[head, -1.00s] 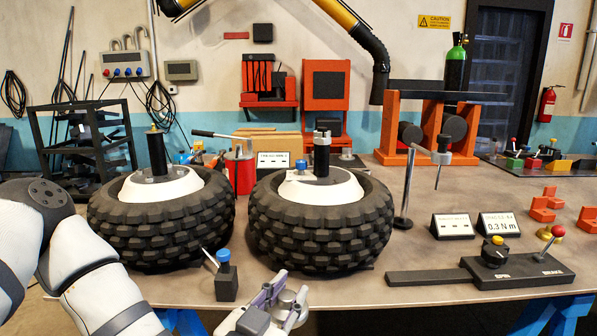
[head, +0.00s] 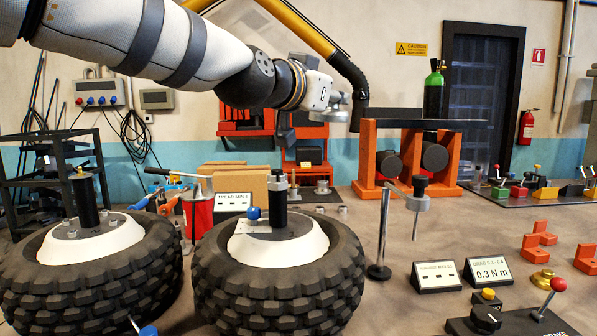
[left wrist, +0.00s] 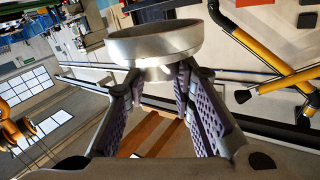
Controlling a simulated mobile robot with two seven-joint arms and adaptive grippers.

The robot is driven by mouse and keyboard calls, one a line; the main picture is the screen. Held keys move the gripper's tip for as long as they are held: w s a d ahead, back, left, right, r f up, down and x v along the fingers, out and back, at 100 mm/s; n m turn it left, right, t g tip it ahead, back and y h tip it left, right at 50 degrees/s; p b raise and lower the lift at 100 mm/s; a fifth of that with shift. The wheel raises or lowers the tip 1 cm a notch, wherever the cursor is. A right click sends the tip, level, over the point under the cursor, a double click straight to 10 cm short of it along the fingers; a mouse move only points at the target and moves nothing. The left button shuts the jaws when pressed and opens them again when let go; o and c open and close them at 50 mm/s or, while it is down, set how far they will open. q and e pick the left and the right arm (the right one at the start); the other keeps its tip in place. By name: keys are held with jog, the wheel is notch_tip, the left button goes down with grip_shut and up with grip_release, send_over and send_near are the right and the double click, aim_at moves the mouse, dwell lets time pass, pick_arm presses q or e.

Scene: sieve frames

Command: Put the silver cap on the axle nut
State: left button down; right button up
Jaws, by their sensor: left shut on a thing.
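My left gripper (left wrist: 160,76) is shut on the silver cap (left wrist: 155,42), a shallow round metal cup that shows at its fingertips in the left wrist view. In the head view my left arm reaches across the top, and the gripper (head: 334,108) is high, to the right of and above the wheels. The cap is hard to make out there. The right wheel (head: 280,285) has a black upright axle with a small silver nut (head: 278,178) on top, clear of the gripper. The left wheel (head: 85,285) has a similar axle with a brass-coloured tip (head: 80,170). My right gripper is out of view.
A stand with a hanging rod (head: 384,235) stands right of the right wheel. Display signs (head: 436,277), orange blocks (head: 541,240) and a red-knobbed lever (head: 557,285) lie farther right. A red jack (head: 198,213) stands behind, between the wheels. The yellow-black overhead arm (head: 345,65) passes near my gripper.

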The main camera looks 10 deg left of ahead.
pick_arm(q)
jog(key=shift+a+r, duration=0.1)
jog(key=shift+r, duration=0.3)
jog(key=w+a+f, duration=0.2)
jog(key=a, duration=0.1)
jog(key=w+a+f+b, duration=0.1)
jog(key=w+a+f, duration=0.1)
jog(key=a+f, duration=0.1)
jog(key=w+a+f+b, duration=0.1)
jog(key=w+a+f, duration=0.1)
jog(key=a+f, duration=0.1)
jog(key=shift+a+f, duration=0.25)
jog(key=shift+a, duration=0.5)
jog(key=shift+w+a+f, duration=0.25)
jog(key=shift+a+f, duration=0.2)
jog(key=f, duration=0.3)
jog(key=shift+w+a+f+b, duration=0.1)
jog(key=shift+a+f+b, duration=0.15)
jog(key=shift+b, duration=0.15)
jog(key=shift+r, duration=0.1)
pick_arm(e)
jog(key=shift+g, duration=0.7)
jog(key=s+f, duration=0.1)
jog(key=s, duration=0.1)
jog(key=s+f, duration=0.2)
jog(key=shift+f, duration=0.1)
pick_arm(q)
jog(key=shift+d, duration=0.1)
